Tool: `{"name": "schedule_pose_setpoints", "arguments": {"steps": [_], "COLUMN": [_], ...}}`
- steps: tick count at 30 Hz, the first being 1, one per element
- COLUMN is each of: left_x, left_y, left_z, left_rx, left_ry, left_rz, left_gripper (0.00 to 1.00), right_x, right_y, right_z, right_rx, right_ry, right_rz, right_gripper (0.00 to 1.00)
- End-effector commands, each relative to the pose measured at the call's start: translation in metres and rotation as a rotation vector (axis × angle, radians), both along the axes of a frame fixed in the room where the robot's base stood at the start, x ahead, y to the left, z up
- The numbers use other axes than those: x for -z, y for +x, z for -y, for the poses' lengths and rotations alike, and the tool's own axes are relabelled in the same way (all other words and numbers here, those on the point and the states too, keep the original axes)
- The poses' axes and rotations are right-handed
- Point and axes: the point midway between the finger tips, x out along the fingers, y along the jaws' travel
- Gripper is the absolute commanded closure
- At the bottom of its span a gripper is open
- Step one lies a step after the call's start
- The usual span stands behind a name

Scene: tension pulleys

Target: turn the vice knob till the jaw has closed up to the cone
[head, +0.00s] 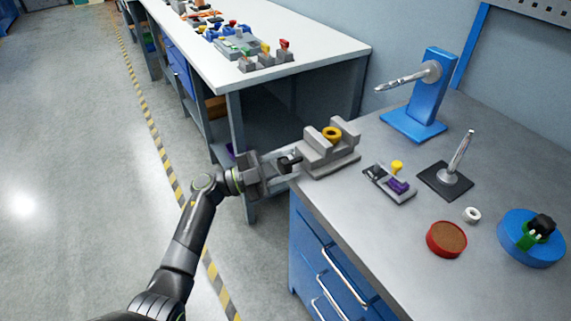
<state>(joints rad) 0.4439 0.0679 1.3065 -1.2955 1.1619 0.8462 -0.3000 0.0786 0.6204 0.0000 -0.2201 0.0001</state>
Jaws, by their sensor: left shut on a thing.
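The grey vice (330,166) stands at the near left corner of the grey workbench. The yellow cone (332,132), seen from above as a ring with a dark middle, sits between its two upright jaws. The left jaw (315,143) is close to the cone; I cannot tell whether they touch. My left gripper (287,161) reaches in level from the left and is shut on the dark vice knob (291,161) at the vice's left end. The fingers partly hide the knob. My right gripper is not in view.
Right of the vice lie a grey block with purple and yellow parts (390,184), a black-based stand (446,181), a red dish (446,239), a white ring (472,214) and a blue round base (531,238). A blue stand (426,95) is behind. A white-topped bench (335,50) stands back left.

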Motion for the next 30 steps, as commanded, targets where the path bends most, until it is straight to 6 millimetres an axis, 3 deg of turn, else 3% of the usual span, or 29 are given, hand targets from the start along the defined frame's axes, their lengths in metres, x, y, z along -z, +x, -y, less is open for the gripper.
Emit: {"name": "schedule_pose_setpoints", "arguments": {"steps": [2, 3, 7, 22, 30], "left_x": [0.004, 0.0041, 0.0033, 0.0037, 0.003], "left_y": [-0.001, -0.001, -0.0009, -0.0012, -0.0009], "left_z": [-0.0003, -0.0003, -0.0002, 0.0003, 0.0005], "left_rx": [0.001, 0.001, 0.001, 0.002, 0.002], "left_ry": [0.004, 0.004, 0.003, -0.01, -0.164], "left_rz": [-0.006, -0.006, -0.006, -0.023, -0.229], "left_gripper": [0.85, 0.57, 0.42, 0.42, 0.42], "right_x": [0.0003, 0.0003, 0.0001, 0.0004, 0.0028], "right_y": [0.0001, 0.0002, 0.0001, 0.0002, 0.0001], "right_z": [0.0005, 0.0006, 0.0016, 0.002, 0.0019], "right_rx": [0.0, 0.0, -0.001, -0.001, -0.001], "right_ry": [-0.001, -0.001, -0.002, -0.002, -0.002], "right_rz": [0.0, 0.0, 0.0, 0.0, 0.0], "right_gripper": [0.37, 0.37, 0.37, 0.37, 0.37]}}
